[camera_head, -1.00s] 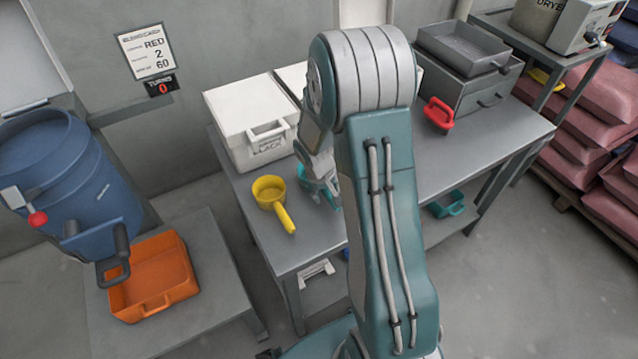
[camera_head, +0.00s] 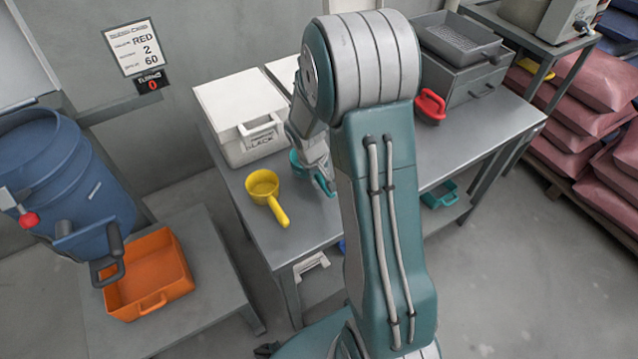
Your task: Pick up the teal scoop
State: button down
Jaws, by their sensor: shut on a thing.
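The teal scoop (camera_head: 296,160) is at my gripper (camera_head: 326,184), mostly hidden behind the gripper and wrist. Only part of its teal bowl shows, to the left of the wrist near the white box. My gripper is shut on the scoop, over the grey table (camera_head: 300,235). I cannot tell clearly whether the scoop is clear of the tabletop. The fingers themselves are small and partly hidden.
A yellow scoop (camera_head: 263,185) lies just left of my gripper. A white lidded box (camera_head: 235,115) stands behind it. An orange tray (camera_head: 150,275) and blue drum (camera_head: 65,180) are left.

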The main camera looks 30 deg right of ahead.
jog(key=s+d+r, duration=0.9)
jog(key=d+r, duration=0.1)
jog(key=shift+s, duration=0.3)
jog(key=c, duration=1.1)
grip_release()
jog(key=shift+d, duration=0.1)
grip_shut()
